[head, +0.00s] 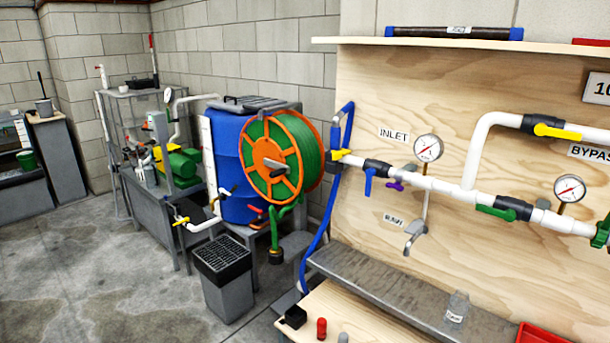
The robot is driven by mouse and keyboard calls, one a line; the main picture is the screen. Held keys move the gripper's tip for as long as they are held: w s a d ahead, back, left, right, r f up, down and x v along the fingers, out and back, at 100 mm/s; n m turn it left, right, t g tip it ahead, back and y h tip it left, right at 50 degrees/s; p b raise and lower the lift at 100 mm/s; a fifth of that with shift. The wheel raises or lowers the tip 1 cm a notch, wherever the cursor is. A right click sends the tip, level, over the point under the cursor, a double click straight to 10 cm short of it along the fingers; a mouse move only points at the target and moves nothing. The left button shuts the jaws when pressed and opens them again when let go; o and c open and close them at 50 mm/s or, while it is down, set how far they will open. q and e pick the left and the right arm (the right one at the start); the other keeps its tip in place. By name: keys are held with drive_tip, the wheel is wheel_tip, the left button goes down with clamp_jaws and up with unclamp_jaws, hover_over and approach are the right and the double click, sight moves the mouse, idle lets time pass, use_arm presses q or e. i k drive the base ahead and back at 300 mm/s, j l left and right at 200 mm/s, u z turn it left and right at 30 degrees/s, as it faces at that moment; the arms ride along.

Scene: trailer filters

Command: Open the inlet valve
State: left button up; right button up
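The INLET label (394,135) is on the plywood panel, above the left end of the white pipe. Just below and left of it, a dark valve body (379,167) sits in the pipe. Its blue handle (368,183) hangs down, across the line of the pipe. A small purple handle (395,185) sits just right of it, under the pipe. A pressure gauge (428,148) stands above the pipe to the right. Neither of my grippers is in view, and nothing touches the blue handle.
A yellow fitting (341,155) joins the blue hose (322,225) to the pipe. Further right are a green-handled valve (495,212) and the yellow BYPASS handle (557,131). A grey ledge (400,290) with a clear bottle (457,306) runs below. A hose reel (275,158) stands left.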

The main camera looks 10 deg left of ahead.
sight(370, 173)
drive_tip(key=z, duration=0.25)
drive_tip(key=i+j+z, duration=0.3)
drive_tip(key=j+z, duration=0.3)
drive_tip(key=i+j+z, duration=0.3)
drive_tip(key=j+z, duration=0.3)
drive_tip(key=k+j, duration=0.05)
drive_tip(key=j, duration=0.05)
